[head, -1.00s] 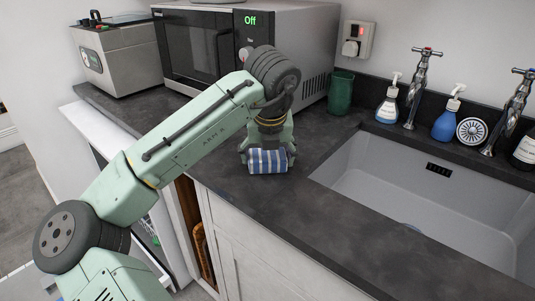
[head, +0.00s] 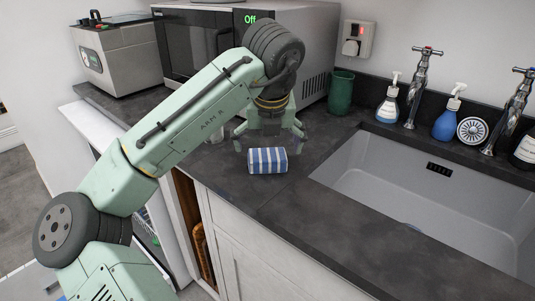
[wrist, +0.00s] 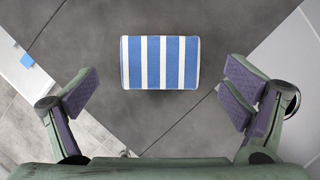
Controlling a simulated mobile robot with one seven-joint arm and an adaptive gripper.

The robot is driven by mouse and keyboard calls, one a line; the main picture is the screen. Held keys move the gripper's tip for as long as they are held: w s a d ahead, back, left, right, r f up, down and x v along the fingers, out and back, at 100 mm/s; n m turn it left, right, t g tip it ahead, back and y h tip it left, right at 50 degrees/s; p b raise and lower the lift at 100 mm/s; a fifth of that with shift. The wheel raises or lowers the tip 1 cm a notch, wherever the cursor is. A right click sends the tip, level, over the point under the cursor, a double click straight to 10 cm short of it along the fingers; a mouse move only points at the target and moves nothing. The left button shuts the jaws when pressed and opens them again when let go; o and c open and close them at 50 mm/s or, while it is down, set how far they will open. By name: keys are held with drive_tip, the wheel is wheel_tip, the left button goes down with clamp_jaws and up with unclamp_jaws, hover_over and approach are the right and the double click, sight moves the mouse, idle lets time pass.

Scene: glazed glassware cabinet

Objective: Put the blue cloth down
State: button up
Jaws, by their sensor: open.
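In the wrist view the cloth (wrist: 160,62) lies flat and whole, clear of both fingers. My gripper (head: 270,147) is open above and just behind the cloth, its fingers spread wide and empty. In the wrist view the fingers of my gripper (wrist: 160,92) stand apart to the left and right, not touching the cloth.
The grey sink (head: 430,190) opens to the right of the cloth. A microwave (head: 200,45) and a green cup (head: 341,92) stand behind my arm. Soap bottles (head: 449,120) and taps (head: 421,85) line the back. The worktop (head: 300,215) in front of the cloth is bare.

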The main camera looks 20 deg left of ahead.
drive_tip(key=v, duration=0.8)
drive_tip(key=shift+w, duration=0.1)
